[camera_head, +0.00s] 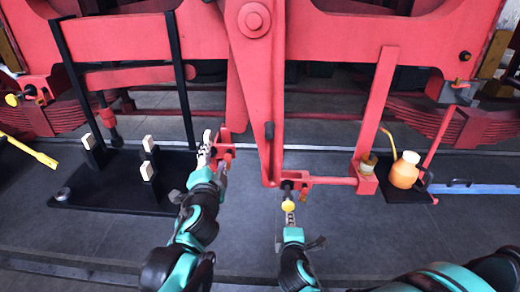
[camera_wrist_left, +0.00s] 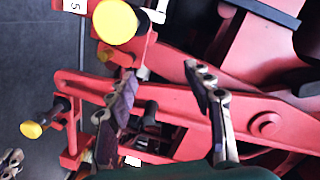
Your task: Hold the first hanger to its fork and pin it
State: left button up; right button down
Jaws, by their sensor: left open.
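A long red hanger (camera_head: 258,110) hangs from a round pivot at the top of the head view, its lower end beside a red fork (camera_head: 302,181). A yellow-headed pin (camera_head: 289,205) is at the fork; the left wrist view also shows this pin (camera_wrist_left: 32,130), its dark shank against the red fork. My left gripper (camera_head: 212,150) is left of the hanger, beside a small red bracket. Its fingers (camera_wrist_left: 168,100) stand apart with red bars behind them. My right gripper (camera_head: 290,216) is just below the pin head; its fingers are too small to read.
A black stand (camera_head: 110,195) with pale blocks is at left. An orange oil can (camera_head: 405,170) stands at right, near a blue bar (camera_head: 475,189). Another yellow knob (camera_wrist_left: 115,20) is close to the left wrist camera. Grey floor lies open in front.

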aim_at(267, 137)
pick_arm(q)
jog(key=w+d+m+h, duration=0.1)
jog(key=d+m+h, duration=0.1)
jog(key=d+m, duration=0.1)
jog(key=w+d+m+h, duration=0.2)
jog(key=d+m, duration=0.1)
jog(key=d, duration=0.2)
jog(key=w+d+m+h, duration=0.2)
jog(key=d+m, duration=0.2)
jog(key=shift+w+d+r, duration=0.1)
jog(key=shift+w+r, duration=0.1)
jog(key=shift+w, duration=0.05)
jog(key=shift+x, duration=4.3)
jog(key=shift+r, duration=0.25)
grip_shut()
jog(key=shift+d, duration=0.15)
